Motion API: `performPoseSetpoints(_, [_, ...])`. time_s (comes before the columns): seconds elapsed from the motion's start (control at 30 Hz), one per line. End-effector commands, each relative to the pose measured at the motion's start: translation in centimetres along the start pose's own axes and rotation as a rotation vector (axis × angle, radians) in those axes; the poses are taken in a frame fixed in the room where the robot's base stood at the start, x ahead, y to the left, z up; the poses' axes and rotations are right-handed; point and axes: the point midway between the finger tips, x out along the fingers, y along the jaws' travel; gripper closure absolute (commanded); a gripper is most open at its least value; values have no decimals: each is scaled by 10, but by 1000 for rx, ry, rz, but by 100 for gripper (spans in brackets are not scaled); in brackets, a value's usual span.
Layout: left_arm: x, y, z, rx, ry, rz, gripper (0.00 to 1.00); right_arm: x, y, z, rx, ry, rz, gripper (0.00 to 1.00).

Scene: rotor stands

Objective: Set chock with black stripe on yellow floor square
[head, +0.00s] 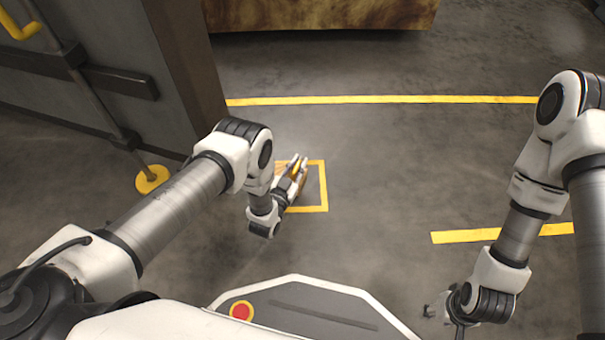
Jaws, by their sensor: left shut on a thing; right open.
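The yellow floor square (325,190) is a yellow outline on the grey floor near the middle of the head view. My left gripper (298,168) is over the square, shut on the chock (303,183). The chock shows only as a small orange-yellow piece at the fingers. Its black stripe cannot be made out, and most of it is hidden by the gripper. I cannot tell whether the chock touches the floor. My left arm covers the left side of the square. My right gripper (432,311) is low on the right, open and away from the square.
A yellow line (400,99) crosses the floor behind the square, and a shorter one (470,236) lies at the right. A grey cabinet-like structure (110,75) with a pole on a yellow round foot (152,180) stands left. A brown block (320,14) is at the back. Floor right of the square is clear.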

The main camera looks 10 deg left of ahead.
Motion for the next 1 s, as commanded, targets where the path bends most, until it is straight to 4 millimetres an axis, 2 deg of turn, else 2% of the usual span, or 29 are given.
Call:
performPoseSetpoints(0.17, [20, 10, 5, 0, 4, 0, 100, 16, 0, -1, 3, 3, 0, 55])
performPoseSetpoints(0.2, [18, 11, 21, 0, -1, -1, 100, 28, 1, -2, 4, 4, 0, 55])
performPoseSetpoints(0.3, [18, 13, 38, 0, 0, -1, 100, 43, 1, -4, 3, 12, 1, 55])
performPoseSetpoints(0.63, [17, 12, 38, 0, 0, 0, 100, 42, 1, -6, -1, 17, 2, 55])
performPoseSetpoints(0.67, [17, 12, 37, 0, -1, 0, 74, 41, 1, -6, -1, 18, 2, 55])
performPoseSetpoints(0.7, [17, 12, 36, 0, -1, 0, 60, 41, 1, -6, -1, 17, 2, 55])
performPoseSetpoints(1.0, [17, 12, 35, 0, 0, 0, 59, 40, 1, -6, -1, 17, 2, 55])
